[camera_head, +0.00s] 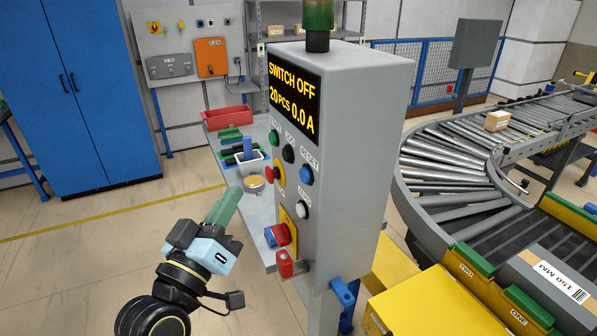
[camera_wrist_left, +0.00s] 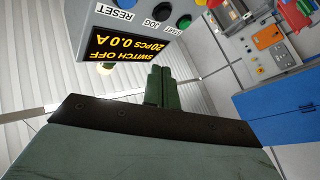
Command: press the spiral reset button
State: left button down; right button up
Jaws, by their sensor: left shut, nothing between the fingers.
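The blue reset button (camera_head: 307,175) sits on the front face of the grey control box (camera_head: 365,130), under the label RESET. In the left wrist view the blue button (camera_wrist_left: 127,3) is partly cut off at the top edge. My left gripper (camera_head: 233,193) has its green fingers together, with nothing between them. It is apart from the box, left of and lower than the blue button in the head view. The fingers (camera_wrist_left: 158,85) also show in the left wrist view, below the buttons and display. My right gripper is not in view.
The display (camera_head: 292,100) reads SWITCH OFF, 20 PCS, 0.0 A. Near the reset button are a green button (camera_head: 274,137), a black button (camera_head: 288,154), a red emergency stop (camera_head: 272,174) and a white button (camera_head: 302,210). A red rotary switch (camera_head: 279,235) protrudes lower. A roller conveyor (camera_head: 450,170) stands right.

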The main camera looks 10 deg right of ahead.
aim_at(304, 175)
pick_arm(q)
jog(key=shift+d, duration=0.1)
jog(key=w+d, duration=0.2)
jog(key=d, duration=0.6)
jog(key=shift+w, duration=0.35)
jog(key=shift+d, duration=0.15)
dwell(1.9)
jog(key=shift+w+d, duration=0.15)
jog(key=shift+d, duration=0.2)
jog(key=shift+w+d, duration=0.1)
jog(key=shift+d, duration=0.3)
dwell(0.7)
jog(key=shift+a, duration=0.1)
jog(key=shift+s+a+p, duration=0.25)
jog(key=shift+a+p, duration=0.25)
jog(key=shift+a, duration=0.2)
jog(key=shift+a, duration=0.1)
